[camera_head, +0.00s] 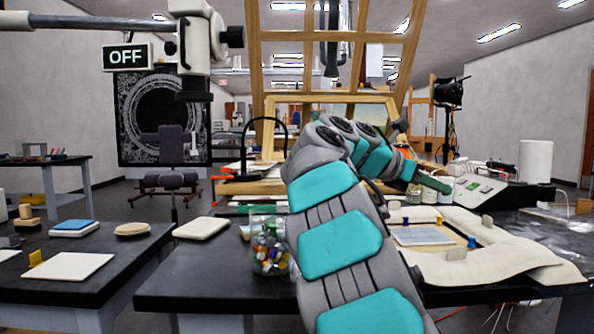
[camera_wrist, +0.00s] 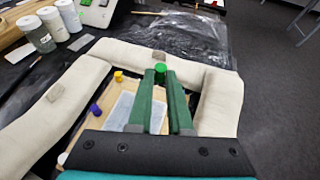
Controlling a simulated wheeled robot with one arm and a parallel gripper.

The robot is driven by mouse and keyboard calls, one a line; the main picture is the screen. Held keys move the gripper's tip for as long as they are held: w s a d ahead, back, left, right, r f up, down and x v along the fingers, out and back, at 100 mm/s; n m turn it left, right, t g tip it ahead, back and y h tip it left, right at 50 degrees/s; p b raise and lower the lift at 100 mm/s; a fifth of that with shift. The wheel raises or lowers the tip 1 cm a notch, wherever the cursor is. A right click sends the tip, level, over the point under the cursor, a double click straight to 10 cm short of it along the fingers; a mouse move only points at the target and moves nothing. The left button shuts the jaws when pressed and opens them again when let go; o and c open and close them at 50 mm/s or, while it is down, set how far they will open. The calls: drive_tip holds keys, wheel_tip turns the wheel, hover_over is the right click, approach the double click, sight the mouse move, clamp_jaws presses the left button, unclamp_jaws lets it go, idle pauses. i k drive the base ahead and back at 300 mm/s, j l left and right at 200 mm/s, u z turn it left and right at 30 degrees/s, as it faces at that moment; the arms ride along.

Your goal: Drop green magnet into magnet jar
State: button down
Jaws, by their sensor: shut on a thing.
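The magnet jar (camera_head: 270,246) is a clear glass jar holding several coloured magnets, on the dark table just left of my arm in the head view. My gripper (camera_wrist: 160,75) has green fingers and is shut on the green magnet (camera_wrist: 160,68), a small bright green knob at the fingertips in the wrist view. In the head view my gripper (camera_head: 436,183) is up and right of the jar, above the padded frame area. The magnet cannot be made out there. The jar is not in the wrist view.
Cream padded bolsters (camera_head: 490,262) surround a panel with a paper sheet (camera_wrist: 123,112). A yellow magnet (camera_wrist: 118,76) and a blue magnet (camera_wrist: 95,109) stand there. White-capped bottles (camera_wrist: 47,20) stand at the back left in the wrist view. A pale pad (camera_head: 201,228) lies left of the jar.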

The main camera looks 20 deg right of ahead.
sight(281, 234)
drive_tip(key=j+z, duration=0.15)
drive_tip(key=j, duration=0.6)
drive_tip(key=j+z, duration=0.15)
drive_tip(key=j, duration=0.6)
drive_tip(key=j+z, duration=0.15)
drive_tip(key=j, duration=0.55)
drive_tip(key=k+j+z, duration=0.15)
drive_tip(key=j, duration=0.55)
